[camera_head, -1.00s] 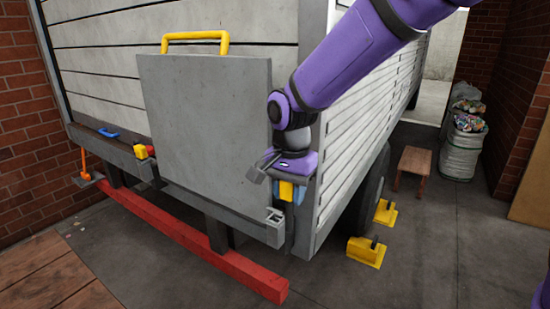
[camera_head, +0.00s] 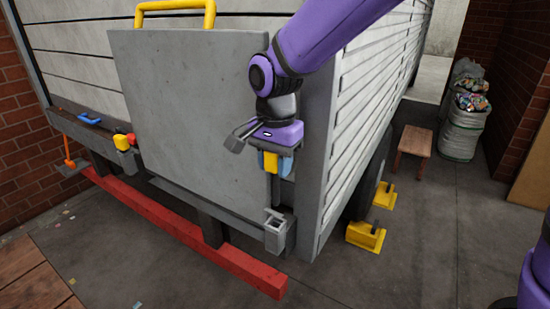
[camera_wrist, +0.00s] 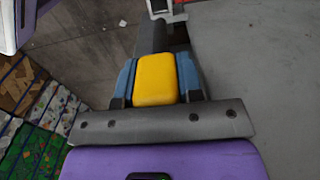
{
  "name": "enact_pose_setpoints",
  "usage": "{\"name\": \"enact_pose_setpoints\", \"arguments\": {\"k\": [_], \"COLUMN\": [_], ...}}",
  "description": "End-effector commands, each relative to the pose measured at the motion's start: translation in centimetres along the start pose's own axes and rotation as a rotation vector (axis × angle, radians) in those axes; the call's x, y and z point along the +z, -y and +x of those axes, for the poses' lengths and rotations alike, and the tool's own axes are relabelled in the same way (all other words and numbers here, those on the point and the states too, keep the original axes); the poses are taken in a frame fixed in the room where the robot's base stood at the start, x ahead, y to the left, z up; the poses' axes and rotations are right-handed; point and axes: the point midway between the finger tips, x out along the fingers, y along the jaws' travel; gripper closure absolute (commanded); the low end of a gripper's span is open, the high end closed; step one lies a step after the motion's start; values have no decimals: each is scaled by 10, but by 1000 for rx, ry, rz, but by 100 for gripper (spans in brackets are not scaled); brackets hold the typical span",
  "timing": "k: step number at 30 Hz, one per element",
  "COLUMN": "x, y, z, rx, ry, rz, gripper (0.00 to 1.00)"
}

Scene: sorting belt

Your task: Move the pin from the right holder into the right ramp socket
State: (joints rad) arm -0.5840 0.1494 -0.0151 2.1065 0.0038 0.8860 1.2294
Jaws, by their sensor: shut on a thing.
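The pin has a yellow head (camera_head: 270,161) and a grey shaft pointing down. My gripper (camera_head: 277,163) is shut on the yellow head with its blue fingers. In the wrist view the yellow head (camera_wrist: 155,78) sits between the two fingers (camera_wrist: 156,84), the grey shaft reaching beyond it. A grey bracket with a square opening, seemingly the right ramp socket (camera_head: 276,236), is at the bed's right corner, below the ramp panel (camera_head: 190,110). The pin hangs above this bracket, apart from it in the head view. The bracket's pale rim (camera_wrist: 165,8) shows at the wrist view's top. I cannot make out the right holder.
A yellow and red piece (camera_head: 125,141) sits on the bed edge at left. A red bar (camera_head: 190,232) runs low in front. Yellow wheel chocks (camera_head: 365,236), a stool (camera_head: 414,145) and filled sacks (camera_head: 462,125) stand at right. Floor between is clear.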

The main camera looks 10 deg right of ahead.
Motion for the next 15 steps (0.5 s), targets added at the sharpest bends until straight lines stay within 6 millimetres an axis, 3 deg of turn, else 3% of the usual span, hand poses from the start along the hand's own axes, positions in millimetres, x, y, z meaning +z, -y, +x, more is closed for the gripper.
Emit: {"name": "enact_pose_setpoints", "arguments": {"k": [15], "x": [0], "y": [0], "z": [42], "rx": [1], "ry": [0], "rz": [0], "gripper": [98]}}
